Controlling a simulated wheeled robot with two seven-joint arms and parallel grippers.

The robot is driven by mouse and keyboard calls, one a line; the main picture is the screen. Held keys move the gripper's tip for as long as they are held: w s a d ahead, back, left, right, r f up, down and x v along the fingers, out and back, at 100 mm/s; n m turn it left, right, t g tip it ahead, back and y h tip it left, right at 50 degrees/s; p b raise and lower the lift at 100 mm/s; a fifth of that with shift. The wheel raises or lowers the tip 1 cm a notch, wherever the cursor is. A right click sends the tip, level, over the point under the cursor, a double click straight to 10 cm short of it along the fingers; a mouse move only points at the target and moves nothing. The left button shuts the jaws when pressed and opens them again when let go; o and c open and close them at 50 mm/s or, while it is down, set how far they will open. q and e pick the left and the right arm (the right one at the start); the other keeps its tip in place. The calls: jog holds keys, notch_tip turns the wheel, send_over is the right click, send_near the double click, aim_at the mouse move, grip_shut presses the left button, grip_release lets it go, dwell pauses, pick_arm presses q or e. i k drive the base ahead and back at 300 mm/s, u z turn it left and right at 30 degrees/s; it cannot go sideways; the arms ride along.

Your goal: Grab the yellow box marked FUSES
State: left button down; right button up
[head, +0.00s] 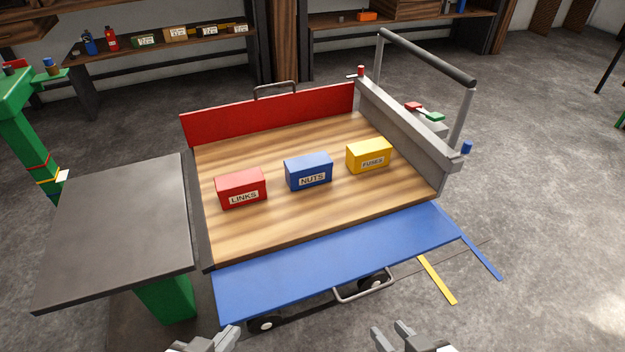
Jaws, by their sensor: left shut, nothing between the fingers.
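The yellow box marked FUSES (369,156) sits upright on the wooden bed of a cart (290,228), toward its right side. Its label faces me. My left gripper (228,334) is at the bottom edge, left of centre, shut and empty. My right gripper (388,335) is at the bottom edge, right of centre. Its fingers look apart with nothing between them. Both grippers are well short of the box, on the near side of the cart's lowered blue flap (335,262).
A blue NUTS box (308,171) stands just left of the yellow box, and a red LINKS box (241,188) further left. A red panel (270,114) closes the back. A grey wall with a handle bar (428,57) closes the right. A dark table (120,230) adjoins the left.

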aim_at(373, 154)
jog(key=u, duration=3.25)
jog(key=k, duration=1.75)
jog(key=z, duration=1.6)
jog(key=i, duration=1)
